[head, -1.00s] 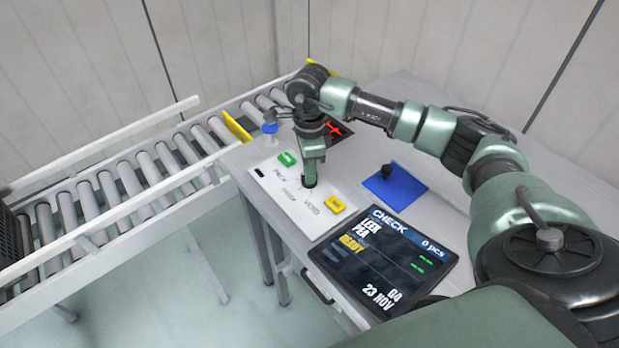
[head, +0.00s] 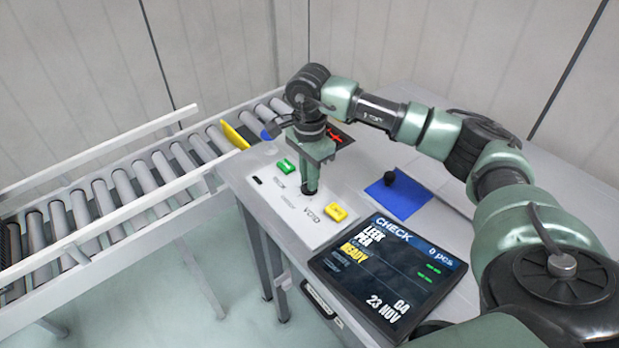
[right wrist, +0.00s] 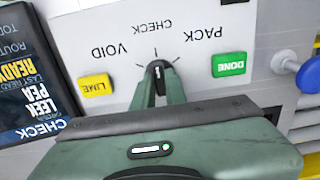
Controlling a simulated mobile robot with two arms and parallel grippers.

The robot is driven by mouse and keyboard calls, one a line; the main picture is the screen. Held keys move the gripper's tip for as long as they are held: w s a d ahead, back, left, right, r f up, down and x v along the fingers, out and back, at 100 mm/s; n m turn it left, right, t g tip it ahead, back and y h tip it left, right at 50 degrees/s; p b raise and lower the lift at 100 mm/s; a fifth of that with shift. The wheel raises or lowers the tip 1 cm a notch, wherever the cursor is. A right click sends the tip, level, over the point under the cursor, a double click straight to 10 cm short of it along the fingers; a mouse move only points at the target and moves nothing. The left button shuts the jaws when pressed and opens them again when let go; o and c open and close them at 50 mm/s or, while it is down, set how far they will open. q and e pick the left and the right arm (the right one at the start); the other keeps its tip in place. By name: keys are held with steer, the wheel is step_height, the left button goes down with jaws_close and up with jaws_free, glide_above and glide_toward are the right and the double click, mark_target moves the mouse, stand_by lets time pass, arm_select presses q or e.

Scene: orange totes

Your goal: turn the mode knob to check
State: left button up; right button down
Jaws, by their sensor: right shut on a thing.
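The dark mode knob (right wrist: 157,70) sits on the white panel (right wrist: 205,22), with PACK, CHECK and VOID printed around it. My right gripper (head: 309,192) is shut on the knob from above; its fingers (right wrist: 158,88) are on either side of it in the right wrist view. The knob's pointing end appears to face the CHECK mark, upside down in that view. In the head view the gripper hides the knob. The tilted screen (head: 385,268) reads CHECK, LEEK PEA and READY. My left gripper is not in view.
On the panel are a green DONE button (right wrist: 229,64) and a yellow LIME button (right wrist: 96,85). A blue mat (head: 408,205) with a dark knobbed thing (head: 389,177) lies to the right. A roller conveyor (head: 120,190) runs along the left.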

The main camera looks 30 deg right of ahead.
steer(key=shift+r, duration=0.15)
steer(key=c, duration=1.4)
jaws_free()
steer(key=shift+c, duration=0.2)
step_height(320, 180, up, 8)
steer(key=shift+f+b, duration=0.15)
steer(key=shift+b, duration=0.35)
